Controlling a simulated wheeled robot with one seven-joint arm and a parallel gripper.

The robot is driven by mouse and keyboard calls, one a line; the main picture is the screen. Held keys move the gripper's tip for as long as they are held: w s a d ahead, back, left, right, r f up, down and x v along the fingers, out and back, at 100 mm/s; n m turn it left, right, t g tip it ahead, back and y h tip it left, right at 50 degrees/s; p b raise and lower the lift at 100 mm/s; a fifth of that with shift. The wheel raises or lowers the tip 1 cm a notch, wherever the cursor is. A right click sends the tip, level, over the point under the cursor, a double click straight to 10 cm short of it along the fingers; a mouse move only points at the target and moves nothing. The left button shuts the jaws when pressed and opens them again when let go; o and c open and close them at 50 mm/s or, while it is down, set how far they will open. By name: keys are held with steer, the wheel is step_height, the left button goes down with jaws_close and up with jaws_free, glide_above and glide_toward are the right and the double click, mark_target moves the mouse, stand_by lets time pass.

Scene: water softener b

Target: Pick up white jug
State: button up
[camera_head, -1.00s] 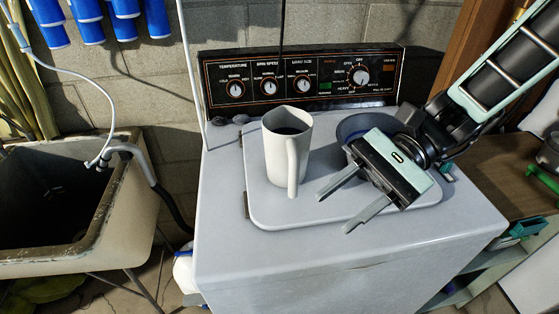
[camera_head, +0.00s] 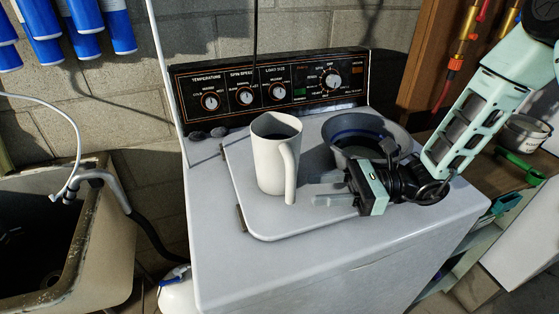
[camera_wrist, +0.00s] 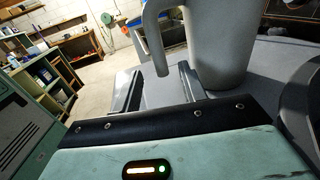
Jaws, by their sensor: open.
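The white jug (camera_head: 272,160) stands upright on the washer's lid, its handle (camera_head: 291,170) toward the front right. My gripper (camera_head: 312,189) is open and empty, just right of the jug and low near the lid, its fingers pointing left at the handle side. In the wrist view the jug (camera_wrist: 215,45) fills the upper middle, and its handle (camera_wrist: 155,40) hangs down between the two fingers of my gripper (camera_wrist: 158,85). I cannot tell whether a finger touches the handle.
A grey-blue bowl (camera_head: 362,130) sits on the washer behind my gripper. The washer's control panel (camera_head: 270,88) rises behind the jug. A stone sink (camera_head: 100,230) is at the left. A workbench with a pot (camera_head: 525,132) is at the right. The lid's front left is clear.

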mark_target(291, 190)
steer(key=shift+s+a+r+p, duration=0.1)
steer(key=shift+a+p, duration=0.2)
steer(key=shift+a, duration=1.35)
steer(key=shift+s+a+r+p, duration=0.1)
steer(key=shift+a+p, duration=0.15)
steer(key=shift+a, duration=1.4)
jaws_close()
